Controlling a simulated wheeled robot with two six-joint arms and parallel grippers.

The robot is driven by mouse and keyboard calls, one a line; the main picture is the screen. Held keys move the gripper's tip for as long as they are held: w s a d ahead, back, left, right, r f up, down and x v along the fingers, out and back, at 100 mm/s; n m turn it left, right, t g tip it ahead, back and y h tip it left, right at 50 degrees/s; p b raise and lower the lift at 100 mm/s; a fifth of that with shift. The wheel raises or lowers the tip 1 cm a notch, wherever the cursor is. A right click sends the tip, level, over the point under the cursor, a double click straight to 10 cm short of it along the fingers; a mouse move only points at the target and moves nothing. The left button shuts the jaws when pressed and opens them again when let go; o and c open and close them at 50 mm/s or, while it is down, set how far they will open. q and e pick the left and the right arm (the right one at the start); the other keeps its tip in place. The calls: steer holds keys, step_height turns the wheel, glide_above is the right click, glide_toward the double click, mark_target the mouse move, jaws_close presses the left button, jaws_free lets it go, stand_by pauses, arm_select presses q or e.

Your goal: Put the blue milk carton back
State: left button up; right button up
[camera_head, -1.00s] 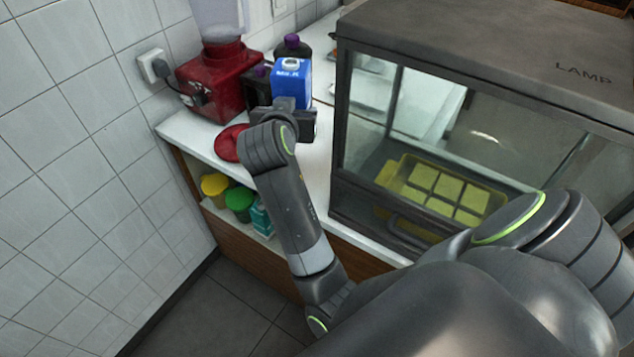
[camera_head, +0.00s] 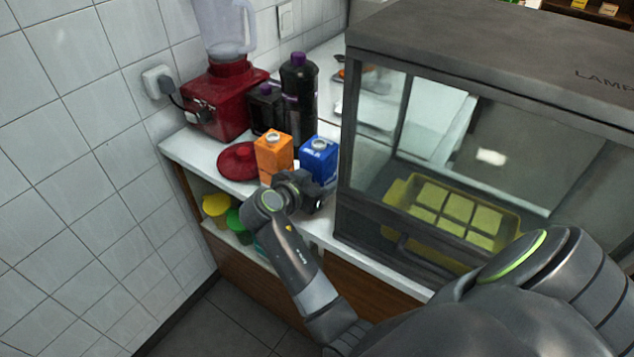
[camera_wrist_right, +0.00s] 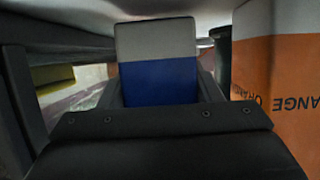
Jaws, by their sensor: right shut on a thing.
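The blue milk carton (camera_head: 318,160) is upright beside the orange carton (camera_head: 273,157), on its right, over the front part of the white counter. My right gripper (camera_head: 316,188) is at its near side and shut on it. The right wrist view shows the blue and grey face of the carton (camera_wrist_right: 158,80) between the two fingers. Its lower part is hidden behind the gripper in the head view, so I cannot tell whether it touches the counter. The orange carton also shows close at the right of the wrist view (camera_wrist_right: 285,85). My left gripper is not in view.
A red lid-like disc (camera_head: 238,162) lies left of the orange carton. Dark bottles (camera_head: 299,95) and a red blender (camera_head: 217,100) stand behind. The glass warming cabinet (camera_head: 365,215) is close on the right. Yellow and green tubs (camera_head: 216,206) sit on the shelf below.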

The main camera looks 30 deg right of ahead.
steer(key=shift+f, duration=0.45)
steer(key=shift+f, duration=0.1)
steer(key=o, duration=1.2)
steer(key=shift+r, duration=0.2)
